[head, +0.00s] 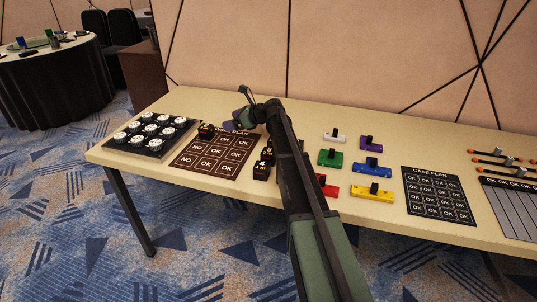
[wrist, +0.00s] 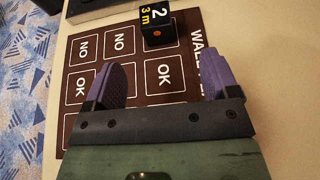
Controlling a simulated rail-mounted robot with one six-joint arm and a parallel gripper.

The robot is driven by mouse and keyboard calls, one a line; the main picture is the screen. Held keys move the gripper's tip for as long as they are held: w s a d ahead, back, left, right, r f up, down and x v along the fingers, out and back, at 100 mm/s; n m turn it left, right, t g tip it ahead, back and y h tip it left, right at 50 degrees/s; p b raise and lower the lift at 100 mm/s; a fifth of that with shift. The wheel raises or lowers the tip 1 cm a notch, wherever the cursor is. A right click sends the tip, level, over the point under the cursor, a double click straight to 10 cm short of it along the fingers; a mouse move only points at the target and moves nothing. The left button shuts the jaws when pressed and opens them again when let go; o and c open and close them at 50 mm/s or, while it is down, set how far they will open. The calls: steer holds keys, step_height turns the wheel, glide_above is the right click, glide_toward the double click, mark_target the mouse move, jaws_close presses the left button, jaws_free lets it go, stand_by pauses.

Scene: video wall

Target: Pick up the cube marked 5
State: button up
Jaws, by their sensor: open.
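My gripper (head: 243,118) is over the far edge of the plan board. In the wrist view its two purple fingers are spread wide (wrist: 167,65), with nothing between them. A black cube (wrist: 158,26) with a white 2 and a yellow "3 m" lies beyond the fingertips; it appears to be the cube (head: 206,131) at the board's far left corner in the head view. Two more black cubes, a nearer one (head: 262,172) and a farther one (head: 267,154), are right of the board, partly behind my arm. Their marks are too small to read, and I cannot make out a 5.
The dark plan board (head: 213,156) has OK and NO squares. A tray of round white-topped pieces (head: 152,136) stands at the left. Coloured blocks, including a green one (head: 331,158), and a case plan board (head: 437,194) lie right of my arm on the table.

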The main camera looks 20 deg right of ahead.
steer(key=s+d+r+h+p, duration=0.1)
steer(key=s+d+r+p, duration=0.1)
steer(key=s+r+p, duration=0.3)
steer(key=g+h+p, duration=0.5)
steer(key=g+h, duration=0.1)
glide_above(270, 151)
steer(key=s+d, duration=0.3)
steer(key=f, duration=0.2)
steer(key=b+x, duration=0.4)
steer(key=x, duration=0.1)
steer(key=shift+w+a+r+b, duration=0.15)
steer(key=shift+w+r+b, duration=0.05)
steer(key=shift+w+b, duration=0.1)
steer(key=shift+a+f, duration=0.15)
steer(key=shift+f, duration=0.05)
steer(key=shift+r, duration=0.15)
steer(key=b+x, duration=0.5)
steer(key=shift+w+f, duration=0.1)
steer(key=shift+f, duration=0.15)
steer(key=shift+r, duration=0.25)
steer(key=c, duration=1)
